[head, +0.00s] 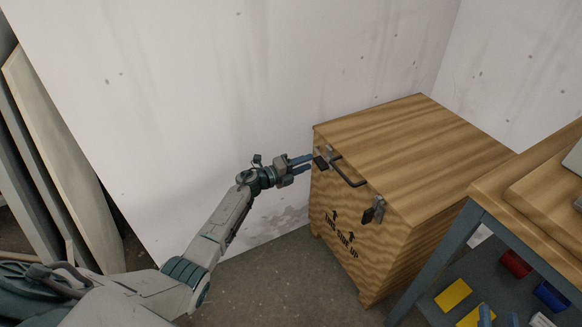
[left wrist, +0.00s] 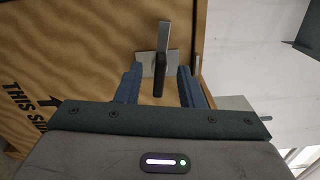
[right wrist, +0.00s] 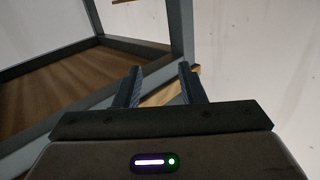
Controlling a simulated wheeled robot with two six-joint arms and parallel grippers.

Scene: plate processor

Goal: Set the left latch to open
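The left latch (head: 321,160) is a small grey metal piece at the left end of the front top edge of the wooden crate (head: 440,135). In the left wrist view the latch (left wrist: 165,38) has a light upright bar and a dark lever. My left gripper (head: 306,163) is open at the latch, and its fingers stand on either side of the dark lever (left wrist: 158,80) with visible gaps. Contact cannot be told. My right gripper (right wrist: 160,72) is open and empty, away from the crate front, near a grey-framed table.
A dark bar handle (head: 350,178) and a right latch (head: 373,209) are on the crate front. The wood-topped table (head: 470,225) stands close at the right, with yellow, red and blue items on its lower shelf. A wall is behind; boards lean at the left.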

